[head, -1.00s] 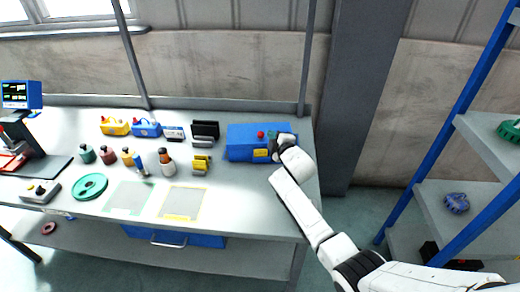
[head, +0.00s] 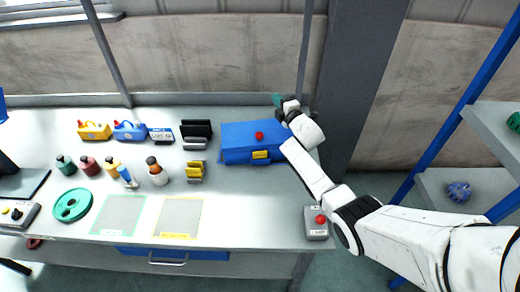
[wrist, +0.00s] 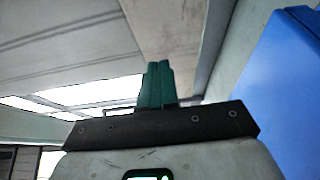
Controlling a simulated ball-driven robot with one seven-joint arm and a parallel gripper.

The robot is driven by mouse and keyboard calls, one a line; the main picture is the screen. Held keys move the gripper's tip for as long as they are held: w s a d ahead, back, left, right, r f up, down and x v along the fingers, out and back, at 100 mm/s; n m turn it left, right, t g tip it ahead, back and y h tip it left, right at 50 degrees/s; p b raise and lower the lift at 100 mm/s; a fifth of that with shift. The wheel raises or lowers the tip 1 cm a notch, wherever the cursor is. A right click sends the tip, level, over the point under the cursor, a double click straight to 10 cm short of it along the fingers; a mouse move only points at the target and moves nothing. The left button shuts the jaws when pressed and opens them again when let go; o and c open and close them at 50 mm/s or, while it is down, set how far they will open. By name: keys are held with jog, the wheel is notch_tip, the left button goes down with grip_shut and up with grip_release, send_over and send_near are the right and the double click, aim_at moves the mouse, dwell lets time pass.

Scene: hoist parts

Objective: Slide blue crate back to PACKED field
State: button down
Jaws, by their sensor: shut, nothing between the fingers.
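The blue crate (head: 235,145) stands on the right part of the workbench, with a yellow label on its front and a red round thing at its top. My gripper (head: 278,100) is at the crate's back right corner, its green fingers together and empty. In the wrist view the shut green fingers (wrist: 156,85) point away from the camera, and the crate (wrist: 295,90) fills the right edge, apart from them. Two outlined fields lie at the bench front, one yellow-edged (head: 179,217) and one green-edged (head: 118,216). I cannot read which is PACKED.
Black and yellow holders (head: 196,171) stand left of the crate. Several bottles, a green disc (head: 73,204) and yellow and blue hoist parts (head: 130,131) fill the left side. A grey button box (head: 317,222) is at the front right. An upright post rises behind my gripper.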

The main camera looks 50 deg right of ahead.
jog(key=p, duration=0.3)
send_over(257, 147)
jog(key=s+d, duration=0.2)
jog(key=s+a+b, duration=0.2)
jog(key=a+b, duration=0.3)
jog(key=b, duration=0.3)
jog(key=f+b, duration=0.6)
jog(key=f, duration=0.1)
jog(key=f+b, duration=0.3)
jog(key=b, duration=0.1)
jog(key=shift+w+d+f, duration=0.2)
jog(key=shift+w, duration=0.05)
jog(key=shift+d+r+p, duration=0.2)
jog(key=shift+r+p, duration=0.25)
jog(key=shift+p, duration=0.05)
jog(key=shift+w+d+f, duration=0.15)
jog(key=shift+d+f, duration=0.05)
jog(key=shift+d, duration=0.1)
